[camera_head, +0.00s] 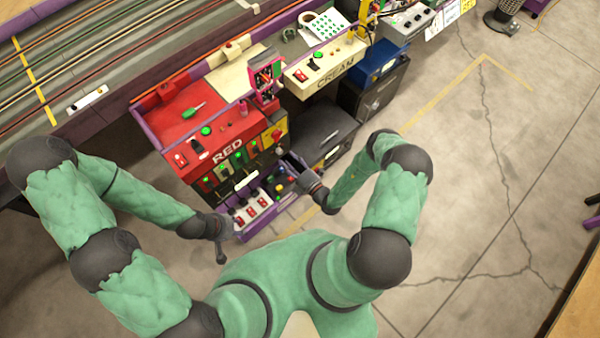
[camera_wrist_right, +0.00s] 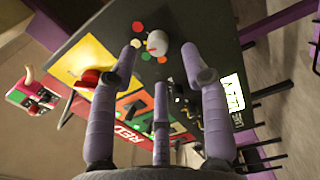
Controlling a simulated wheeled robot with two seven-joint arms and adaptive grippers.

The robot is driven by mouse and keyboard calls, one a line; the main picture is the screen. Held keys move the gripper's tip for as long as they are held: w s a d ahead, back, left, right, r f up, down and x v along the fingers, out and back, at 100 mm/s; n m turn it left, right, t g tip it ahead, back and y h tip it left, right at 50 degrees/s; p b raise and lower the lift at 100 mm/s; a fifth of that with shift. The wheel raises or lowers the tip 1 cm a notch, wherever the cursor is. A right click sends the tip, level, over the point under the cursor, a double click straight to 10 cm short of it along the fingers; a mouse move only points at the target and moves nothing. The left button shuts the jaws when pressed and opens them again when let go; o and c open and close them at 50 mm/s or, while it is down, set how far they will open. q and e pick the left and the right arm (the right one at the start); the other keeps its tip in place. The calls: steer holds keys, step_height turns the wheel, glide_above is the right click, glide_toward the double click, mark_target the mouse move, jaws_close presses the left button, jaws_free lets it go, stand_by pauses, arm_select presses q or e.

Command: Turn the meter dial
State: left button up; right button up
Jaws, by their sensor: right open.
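A pale grey round knob (camera_wrist_right: 157,42) with a red mark, apparently the meter dial, sits on the dark panel in the right wrist view. Small green, orange and red dots ring it. My right gripper (camera_wrist_right: 163,55) is open, its fingers spread on both sides of the knob and below it. I cannot tell whether they touch it. In the head view my right gripper (camera_head: 294,168) is at the right part of the red station's front panel and hides the knob. My left gripper (camera_head: 220,250) hangs low at the panel's left front corner; its fingers are unclear.
The red station (camera_head: 205,125) carries several buttons and switches. A red knob on a yellow plate (camera_wrist_right: 90,77) is near the dial. A cream station (camera_head: 325,65) and dark boxes (camera_head: 375,98) stand to the right. The floor at right (camera_head: 470,200) is clear.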

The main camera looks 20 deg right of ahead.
steer(key=v, duration=0.8)
steer(key=shift+s+a, duration=0.1)
stand_by(0.3)
steer(key=s+a+r+n+g+y+p, duration=0.1)
steer(key=s+a+r+n+g+y, duration=0.2)
steer(key=s+a+n+g+y, duration=0.25)
steer(key=s+a+r+n+g+y+p, duration=0.1)
steer(key=s+a+r+n+g+y, duration=0.2)
steer(key=a+n+g, duration=0.45)
steer(key=s+a+r+n+g+h+p, duration=0.1)
steer(key=s+r+n+g+h+p, duration=0.15)
steer(key=s+n+g, duration=0.85)
steer(key=d+n+t+h+p, duration=0.25)
steer(key=d+n+h, duration=0.3)
steer(key=n, duration=0.95)
steer(key=w+r+n+t+h, duration=0.2)
steer(key=w+r+n+t, duration=0.3)
steer(key=w+n, duration=0.3)
steer(key=shift+r+n+h, duration=0.35)
steer(key=shift+r+n, duration=0.05)
steer(key=shift+r, duration=0.2)
